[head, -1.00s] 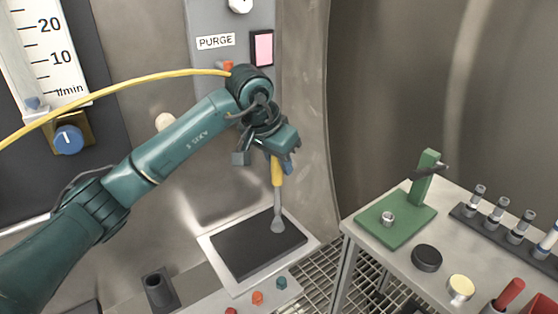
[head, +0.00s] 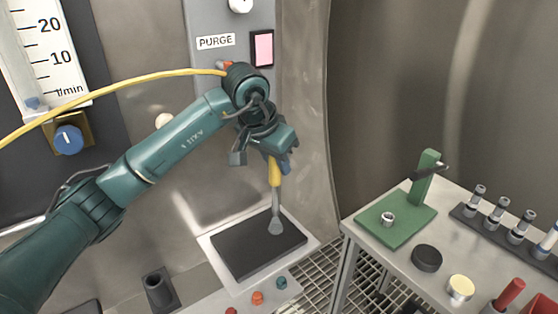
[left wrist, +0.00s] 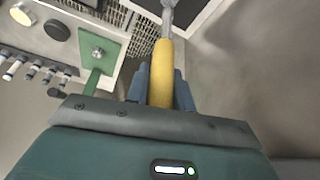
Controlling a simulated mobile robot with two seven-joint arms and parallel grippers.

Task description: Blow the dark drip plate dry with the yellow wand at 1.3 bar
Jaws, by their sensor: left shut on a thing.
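The yellow wand (head: 275,174) is in my left gripper (head: 279,160), which is shut on its handle. The wand points down, and its grey flared nozzle (head: 276,226) is over the right part of the dark drip plate (head: 247,250). I cannot tell whether the nozzle touches the plate. The plate lies in a pale frame (head: 214,262). In the left wrist view the wand's handle (left wrist: 162,75) sits between the fingers (left wrist: 160,88), and only a corner of the plate shows at the top. My right gripper is not in view.
A yellow hose (head: 130,83) runs from the left to my left wrist. Behind are a flow scale with a blue knob (head: 68,139) and a PURGE panel (head: 216,41). A dark holder (head: 158,288) stands left of the plate. A side table with a green stand (head: 398,220) is at right.

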